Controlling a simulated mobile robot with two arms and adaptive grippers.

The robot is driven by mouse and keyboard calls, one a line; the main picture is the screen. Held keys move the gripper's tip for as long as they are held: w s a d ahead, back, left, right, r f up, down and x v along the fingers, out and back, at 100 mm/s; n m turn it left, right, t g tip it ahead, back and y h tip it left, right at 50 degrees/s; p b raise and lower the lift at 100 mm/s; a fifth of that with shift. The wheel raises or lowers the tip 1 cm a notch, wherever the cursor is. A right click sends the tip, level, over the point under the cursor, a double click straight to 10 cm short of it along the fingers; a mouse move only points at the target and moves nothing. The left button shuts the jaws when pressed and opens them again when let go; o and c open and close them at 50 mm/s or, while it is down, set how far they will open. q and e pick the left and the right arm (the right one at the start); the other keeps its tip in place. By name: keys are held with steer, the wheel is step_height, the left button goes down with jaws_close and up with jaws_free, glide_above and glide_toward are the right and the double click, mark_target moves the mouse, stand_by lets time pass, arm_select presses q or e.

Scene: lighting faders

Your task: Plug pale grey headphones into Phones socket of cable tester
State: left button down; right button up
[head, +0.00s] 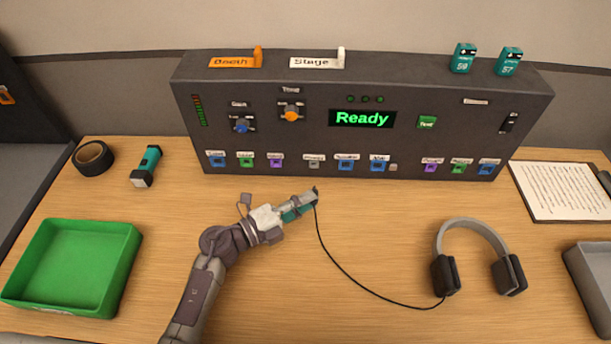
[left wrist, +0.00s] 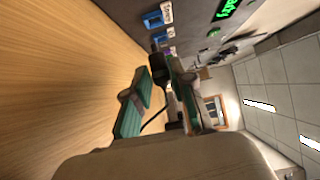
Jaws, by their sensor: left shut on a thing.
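The pale grey headphones (head: 474,230) with dark ear cups lie on the right of the table. A thin black cable (head: 352,275) runs from an ear cup up to my left gripper (head: 307,201). That gripper is shut on the cable's dark plug (head: 315,191), above the table and apart from the tester's front. In the left wrist view the plug (left wrist: 158,65) shows between the teal fingers. The dark cable tester (head: 300,138) stands at the back, with a row of coloured labelled sockets along its lower front. The socket labels are too small to read surely. My right gripper is out of view.
The tester display (head: 362,118) reads "Ready". A printed sheet (head: 562,190) and grey tray (head: 592,268) are on the right. Table between gripper and headphones is clear except the cable.

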arm_select(q)
steer(key=shift+w+f, duration=0.1)
steer(key=shift+w, duration=0.45)
steer(key=shift+w+b, duration=0.75)
steer(key=shift+w, duration=0.1)
steer(key=shift+w+b, duration=0.45)
steer(key=shift+w, duration=1)
steer(key=shift+a, duration=0.15)
steer(key=shift+w, duration=0.9)
steer(key=shift+w+r, duration=0.15)
steer(key=shift+r, duration=0.15)
stand_by(0.6)
